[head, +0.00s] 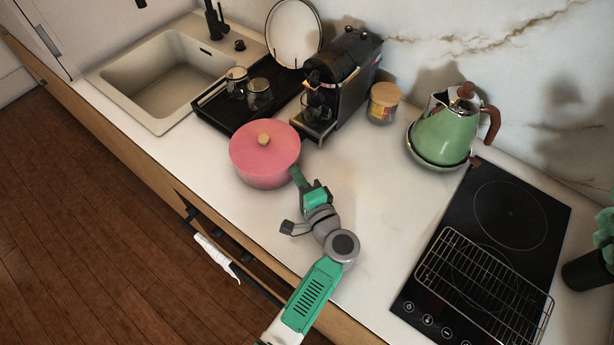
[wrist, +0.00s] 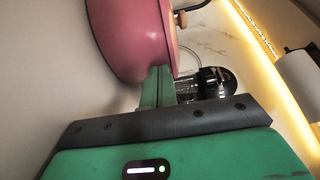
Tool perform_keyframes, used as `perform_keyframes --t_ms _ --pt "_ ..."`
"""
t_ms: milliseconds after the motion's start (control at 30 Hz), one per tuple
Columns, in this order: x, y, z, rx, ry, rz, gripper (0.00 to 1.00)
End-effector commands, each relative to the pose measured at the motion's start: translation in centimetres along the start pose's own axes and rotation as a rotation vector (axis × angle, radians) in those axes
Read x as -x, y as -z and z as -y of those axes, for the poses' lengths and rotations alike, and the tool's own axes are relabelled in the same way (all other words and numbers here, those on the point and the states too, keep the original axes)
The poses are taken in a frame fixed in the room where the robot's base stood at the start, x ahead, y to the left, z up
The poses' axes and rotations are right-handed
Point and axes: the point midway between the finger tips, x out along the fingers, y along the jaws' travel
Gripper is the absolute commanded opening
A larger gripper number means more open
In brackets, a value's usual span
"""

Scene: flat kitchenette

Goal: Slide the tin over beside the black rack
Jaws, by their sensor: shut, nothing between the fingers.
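The likely tin is a small round container with a wooden lid and a coloured label (head: 382,108), standing on the counter right of the black coffee machine. The black rack (head: 213,112) is a low dark tray beside the sink, with glasses on it. A pink lidded pot (head: 265,165) with a wooden knob stands in front of the rack. My gripper (head: 296,174) is shut and empty, low at the pot's right side. In the wrist view its green fingers (wrist: 157,86) are against or very close to the pink pot (wrist: 130,40); I cannot tell if they touch.
The black coffee machine (head: 343,78) stands between the rack and the small container. A green kettle (head: 443,135) is to the right, and a hob (head: 510,205) with a wire grid (head: 484,287) is beyond it. The counter's middle (head: 375,190) is clear.

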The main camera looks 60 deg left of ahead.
Motion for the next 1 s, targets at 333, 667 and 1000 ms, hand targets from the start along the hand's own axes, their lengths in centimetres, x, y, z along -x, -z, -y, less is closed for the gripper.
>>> perform_keyframes --t_ms 333,667,1000 --pt "0.1 0.1 0.0 0.000 0.000 -0.005 0.00" --pt "0.7 0.7 -0.2 0.001 0.000 -0.008 0.00" --pt "0.8 0.8 9.4 0.005 0.002 -0.005 0.00"
